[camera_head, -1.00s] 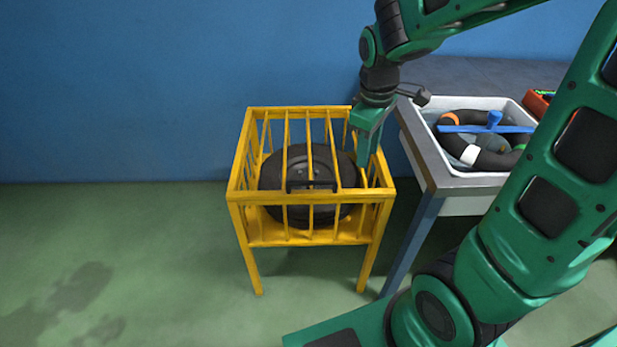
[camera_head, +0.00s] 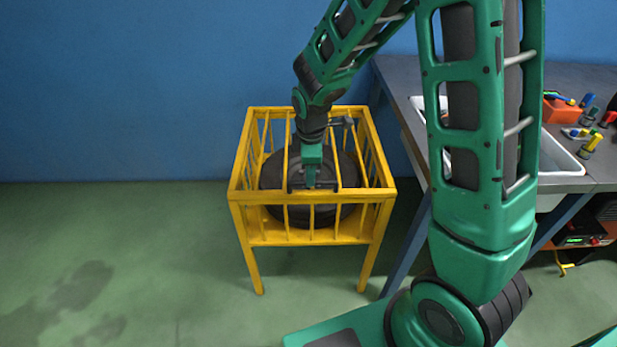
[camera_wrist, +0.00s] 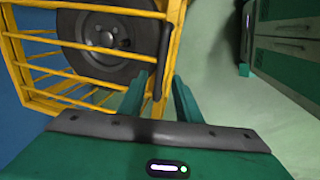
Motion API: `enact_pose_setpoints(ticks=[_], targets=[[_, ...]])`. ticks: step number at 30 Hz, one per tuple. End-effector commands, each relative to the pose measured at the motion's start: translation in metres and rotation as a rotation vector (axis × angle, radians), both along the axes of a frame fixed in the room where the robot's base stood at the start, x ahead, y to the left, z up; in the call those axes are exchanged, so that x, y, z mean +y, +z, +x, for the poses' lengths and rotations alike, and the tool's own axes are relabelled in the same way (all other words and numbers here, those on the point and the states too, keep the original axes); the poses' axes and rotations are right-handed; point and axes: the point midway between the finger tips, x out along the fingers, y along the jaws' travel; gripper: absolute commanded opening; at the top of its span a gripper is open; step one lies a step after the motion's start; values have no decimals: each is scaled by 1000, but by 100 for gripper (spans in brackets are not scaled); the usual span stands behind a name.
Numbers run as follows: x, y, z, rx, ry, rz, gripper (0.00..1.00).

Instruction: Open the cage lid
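The yellow cage (camera_head: 260,197) stands on the floor with its barred lid (camera_head: 286,135) lying closed across the top. A dark handle (camera_head: 293,186) is on the lid's front part. A black wheel (camera_head: 275,172) lies inside, and its hub shows in the wrist view (camera_wrist: 108,37). My gripper (camera_head: 312,178) is above the lid at the handle, pointing down. In the wrist view, its two fingers (camera_wrist: 160,90) are apart, and the handle (camera_wrist: 163,55) appears between them. I cannot tell whether they touch it.
A grey workbench (camera_head: 390,85) stands right of the cage, with a white tray (camera_head: 417,103) partly hidden by my arm. An orange box (camera_head: 561,112) and small colored items are on it. The blue wall is behind the cage. Green floor is clear to the left.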

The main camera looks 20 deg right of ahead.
Motion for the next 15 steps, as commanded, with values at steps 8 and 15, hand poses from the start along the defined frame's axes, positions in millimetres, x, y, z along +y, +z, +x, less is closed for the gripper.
enact_pose_setpoints(ticks=[8, 15], targets=[[-2, -27, 5, 1, -1, 0, 31], [-2, -30, 6, -1, -2, 0, 31]])
